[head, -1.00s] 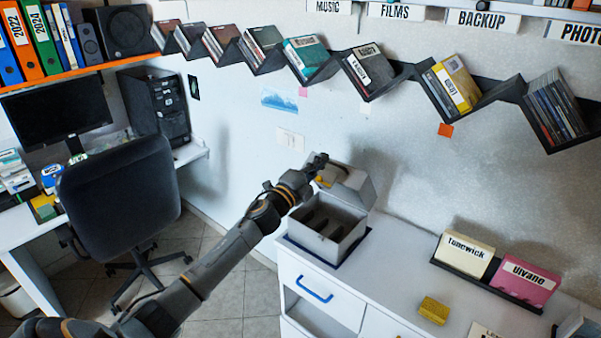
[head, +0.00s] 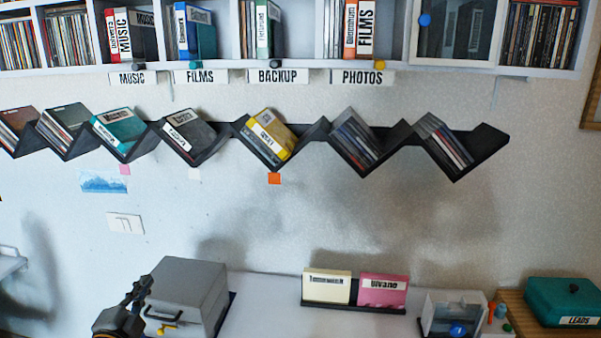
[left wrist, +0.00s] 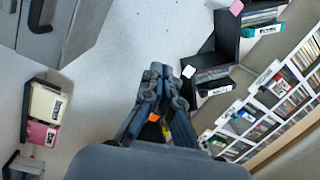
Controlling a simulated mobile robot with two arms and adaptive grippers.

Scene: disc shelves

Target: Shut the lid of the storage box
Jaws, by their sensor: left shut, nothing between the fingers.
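The grey storage box (head: 190,288) stands on the left part of the white cabinet top in the head view. Its lid lies down over the box, and no opening shows. A yellow latch and a handle show on its front. My left gripper (head: 138,292) is in front of the box's left side, shut and empty. I cannot tell whether it touches the box. In the left wrist view my left gripper (left wrist: 160,75) is shut, and part of the storage box (left wrist: 62,25) shows at the top left, apart from the fingers. My right gripper is not in view.
A black holder carries a cream card box (head: 326,287) and a pink one (head: 383,290) right of the storage box. A clear bin (head: 452,312) and a teal box (head: 565,302) stand further right. The zigzag disc shelf (head: 310,130) runs along the wall above.

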